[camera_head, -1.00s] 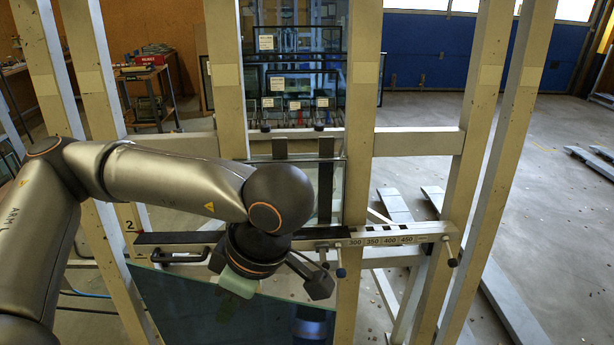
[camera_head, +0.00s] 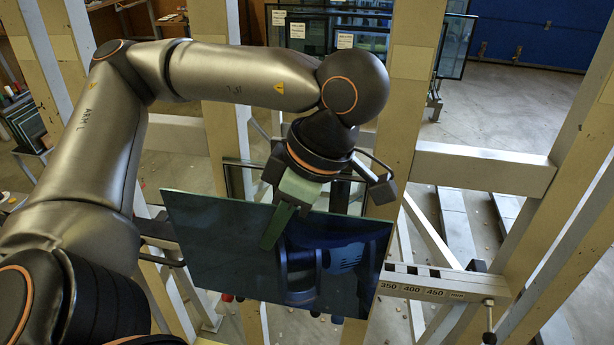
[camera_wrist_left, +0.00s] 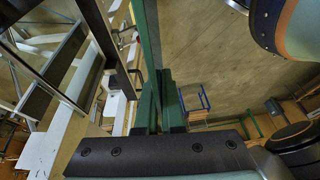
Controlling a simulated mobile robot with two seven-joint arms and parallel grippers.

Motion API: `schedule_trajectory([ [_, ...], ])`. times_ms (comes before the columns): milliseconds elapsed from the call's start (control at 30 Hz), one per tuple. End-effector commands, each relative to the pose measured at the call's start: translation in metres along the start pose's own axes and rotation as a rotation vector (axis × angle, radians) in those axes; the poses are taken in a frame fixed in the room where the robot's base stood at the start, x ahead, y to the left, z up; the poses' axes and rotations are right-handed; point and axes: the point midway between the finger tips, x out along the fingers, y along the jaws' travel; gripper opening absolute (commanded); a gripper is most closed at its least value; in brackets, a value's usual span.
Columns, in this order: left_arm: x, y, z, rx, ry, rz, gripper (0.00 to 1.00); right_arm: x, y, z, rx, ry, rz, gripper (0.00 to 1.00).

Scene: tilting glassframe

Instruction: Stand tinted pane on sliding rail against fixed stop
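The tinted pane (camera_head: 335,255) is a dark blue-green glass sheet in the middle of the head view, tilted and reflecting my body. My left gripper (camera_head: 275,232) is shut on its top edge, one green finger in front of the glass. In the left wrist view the pane (camera_wrist_left: 148,45) shows nearly edge-on between the green fingers (camera_wrist_left: 158,100). The sliding rail (camera_head: 440,285), marked 350, 400 and 450, sticks out beyond the pane's right side. The pane hides the rail's middle; I cannot tell whether they touch. I cannot make out the fixed stop. My right gripper is not in view.
Cream uprights (camera_head: 400,105) and a crossbar (camera_head: 485,168) stand behind and beside the pane. A clamp lever (camera_head: 489,318) hangs at the rail's right end. Framed panes (camera_head: 330,35) stand in a rack at the back. Open floor lies at the far right.

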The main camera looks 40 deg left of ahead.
Motion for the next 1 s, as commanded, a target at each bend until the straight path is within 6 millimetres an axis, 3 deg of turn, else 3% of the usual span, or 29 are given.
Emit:
schedule_trajectory([
  [567,-0.002,0.0,0.0,0.003,0.005,-0.003,0.0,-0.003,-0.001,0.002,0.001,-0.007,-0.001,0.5],
  [1000,0.003,0.042,-0.001,-0.001,0.004,-0.004,0.0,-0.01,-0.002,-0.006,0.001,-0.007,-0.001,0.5],
])
